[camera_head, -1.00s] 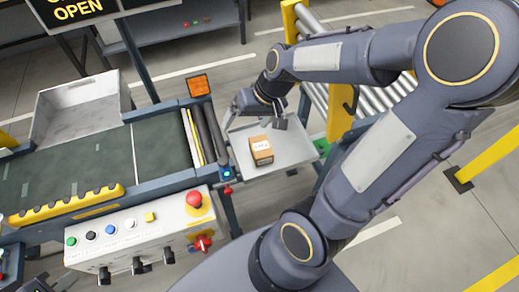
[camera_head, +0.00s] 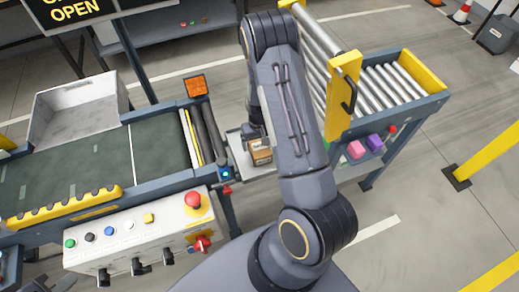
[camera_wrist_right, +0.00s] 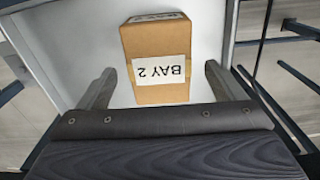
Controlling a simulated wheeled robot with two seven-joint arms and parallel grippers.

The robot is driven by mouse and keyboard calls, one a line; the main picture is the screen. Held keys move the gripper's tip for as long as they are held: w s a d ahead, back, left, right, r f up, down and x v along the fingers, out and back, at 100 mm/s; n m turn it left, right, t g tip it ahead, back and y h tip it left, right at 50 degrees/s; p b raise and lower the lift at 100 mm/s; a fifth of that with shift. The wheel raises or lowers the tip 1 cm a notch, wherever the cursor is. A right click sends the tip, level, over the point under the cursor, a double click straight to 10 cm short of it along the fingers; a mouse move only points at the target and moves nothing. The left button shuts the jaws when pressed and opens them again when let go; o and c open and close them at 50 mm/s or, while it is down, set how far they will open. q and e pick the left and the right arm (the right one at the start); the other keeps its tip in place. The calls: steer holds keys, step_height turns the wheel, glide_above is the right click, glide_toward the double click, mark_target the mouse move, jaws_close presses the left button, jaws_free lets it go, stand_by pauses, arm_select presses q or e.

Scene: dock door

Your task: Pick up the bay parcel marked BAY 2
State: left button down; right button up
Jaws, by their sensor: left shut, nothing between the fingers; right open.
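The parcel (camera_head: 261,152), a small brown box, lies on the light grey tray (camera_head: 240,152) at the end of the conveyor. In the right wrist view the parcel (camera_wrist_right: 158,88) has a white label reading BAY 2, upside down. My right gripper (camera_wrist_right: 158,75) is open, with one finger on each side of the parcel and a gap at both sides. In the head view my right gripper (camera_head: 255,134) is at the parcel and partly hides it and the tray. My left gripper (camera_head: 38,284) shows only partly at the bottom left edge, away from the parcel.
A conveyor (camera_head: 75,165) with a grey bin (camera_head: 75,108) is on the left. A control box (camera_head: 140,235) with a red button stands in front. A roller rack (camera_head: 400,85) with a yellow post stands right of the tray, with pink and purple blocks (camera_head: 365,147) below it.

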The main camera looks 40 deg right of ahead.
mark_target(259, 145)
step_height(259, 145, down, 3)
steer(key=shift+f, duration=0.15)
steer(key=shift+c, duration=0.3)
steer(key=c, duration=1.1)
steer(key=shift+c, duration=0.2)
